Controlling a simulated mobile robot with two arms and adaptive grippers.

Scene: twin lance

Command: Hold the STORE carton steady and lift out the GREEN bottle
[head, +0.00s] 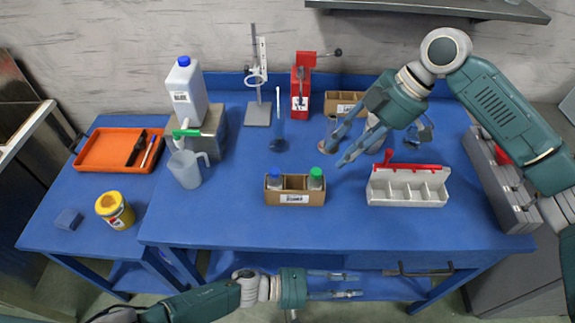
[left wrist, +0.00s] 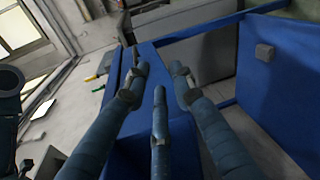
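A brown carton (head: 294,198) with a white label stands near the front middle of the blue table in the head view; its label is too small to read. A green-capped bottle (head: 316,179) stands in its right end and a blue-capped bottle (head: 275,179) in its left end. My right gripper (head: 334,156) is open and empty, above and behind the carton's right end, fingers pointing down-left. My left gripper (head: 357,285) is open and empty, in front of the table's front edge. Its spread fingers also show in the left wrist view (left wrist: 157,80).
A second brown carton (head: 343,97) stands at the back, partly hidden by my right arm. A white compartment tray (head: 408,190) with a red handle is right of the near carton. A jug (head: 187,168) and orange tray (head: 108,150) are left. Table around the carton is mostly clear.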

